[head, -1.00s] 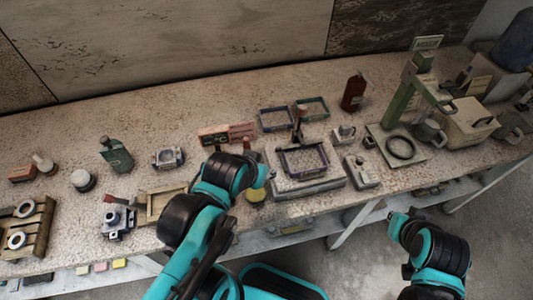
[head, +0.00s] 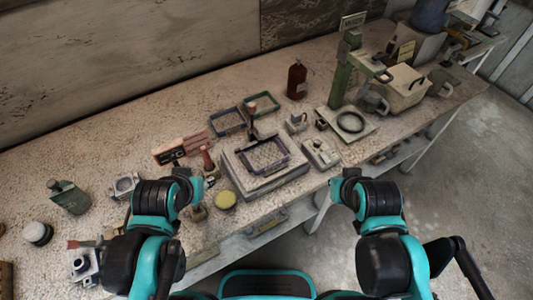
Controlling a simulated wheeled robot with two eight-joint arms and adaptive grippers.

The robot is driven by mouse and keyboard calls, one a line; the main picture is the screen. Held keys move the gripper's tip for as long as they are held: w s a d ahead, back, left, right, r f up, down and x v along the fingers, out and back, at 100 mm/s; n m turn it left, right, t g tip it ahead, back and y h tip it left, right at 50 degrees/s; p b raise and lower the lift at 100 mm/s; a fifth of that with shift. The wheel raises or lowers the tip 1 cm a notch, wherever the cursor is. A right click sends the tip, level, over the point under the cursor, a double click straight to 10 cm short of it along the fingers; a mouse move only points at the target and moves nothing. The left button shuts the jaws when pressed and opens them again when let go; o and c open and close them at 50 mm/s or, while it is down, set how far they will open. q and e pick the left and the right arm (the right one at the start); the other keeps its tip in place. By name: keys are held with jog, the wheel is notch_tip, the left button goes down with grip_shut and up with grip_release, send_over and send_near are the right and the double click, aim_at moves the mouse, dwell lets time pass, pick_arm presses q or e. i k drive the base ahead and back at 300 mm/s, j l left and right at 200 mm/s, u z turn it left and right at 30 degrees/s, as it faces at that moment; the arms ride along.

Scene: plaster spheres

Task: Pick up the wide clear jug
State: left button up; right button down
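No vessel is plainly a wide clear jug. A grey, handled vessel (head: 375,103) stands beside the green stand at the right of the bench, and a similar one (head: 441,79) stands farther right beyond a beige box. They are too small to tell whether either is clear. My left gripper (head: 203,190) is over the front bench edge, left of the framed screen. My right gripper (head: 337,184) is off the front edge, right of the screen and well short of both vessels. Fingers of both are too small and hidden to read.
A framed screen on a slab (head: 265,160) lies between my arms. A green stand (head: 345,70) with a black ring on its plate (head: 350,123), a brown bottle (head: 297,79) and the beige box (head: 404,90) crowd the right. A blue container (head: 430,15) is at the back.

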aim_at(370, 102)
jog(key=i+l, duration=0.1)
jog(key=l, duration=0.7)
jog(key=l+u, duration=0.3)
jog(key=l, duration=0.3)
jog(key=l+u, duration=0.35)
jog(key=l, duration=0.25)
jog(key=k+l+u, duration=0.1)
jog(key=l+u, duration=0.2)
jog(key=l, duration=0.25)
